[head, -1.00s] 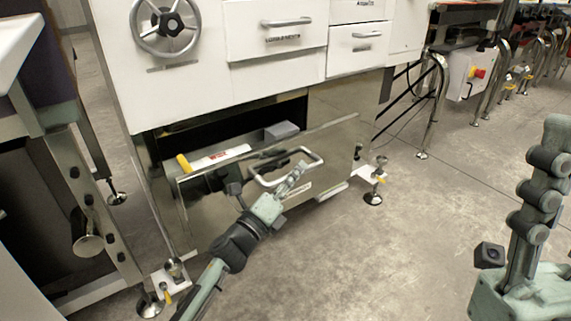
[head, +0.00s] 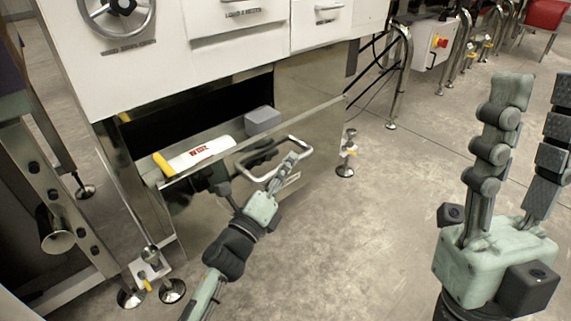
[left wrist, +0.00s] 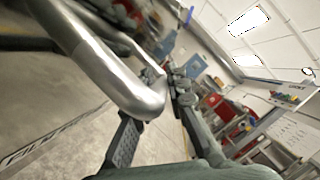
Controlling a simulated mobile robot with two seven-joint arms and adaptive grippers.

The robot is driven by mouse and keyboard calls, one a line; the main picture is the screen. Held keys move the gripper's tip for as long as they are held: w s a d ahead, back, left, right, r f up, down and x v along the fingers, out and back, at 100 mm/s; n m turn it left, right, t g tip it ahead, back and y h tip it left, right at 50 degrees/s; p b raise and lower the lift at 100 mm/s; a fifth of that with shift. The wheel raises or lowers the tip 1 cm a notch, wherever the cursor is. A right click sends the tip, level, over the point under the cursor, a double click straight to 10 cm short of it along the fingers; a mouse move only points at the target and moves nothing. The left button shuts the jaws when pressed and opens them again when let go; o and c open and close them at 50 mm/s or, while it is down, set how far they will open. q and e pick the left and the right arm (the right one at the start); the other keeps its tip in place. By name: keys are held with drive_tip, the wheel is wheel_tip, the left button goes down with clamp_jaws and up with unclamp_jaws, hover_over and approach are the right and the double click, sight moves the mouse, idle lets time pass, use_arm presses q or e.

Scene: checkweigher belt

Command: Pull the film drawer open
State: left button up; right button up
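The film drawer (head: 222,215) is a shiny metal drawer low in the white cabinet. It stands partly open. Inside lie a white roll with a yellow end (head: 197,152) and a grey block (head: 262,121). Its silver loop handle (head: 247,179) sticks out in front and also shows large in the left wrist view (left wrist: 118,75). My left gripper (head: 287,163) is at the handle's right side, its fingers on either side of the bar and apparently closed on it. The exact contact is partly hidden. My right gripper (head: 532,95) is raised at the right, open and empty.
White drawers (head: 255,22) and a handwheel (head: 116,12) are above the opening. Metal levelling feet (head: 345,168) stand on the floor beside the drawer. A metal frame (head: 65,225) stands close on the left. The floor in front and to the right is clear.

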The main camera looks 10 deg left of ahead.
use_arm(q)
drive_tip(key=o, duration=0.3)
drive_tip(key=shift+o, duration=0.2)
drive_tip(key=v, duration=1.2)
drive_tip(key=shift+s, duration=0.1)
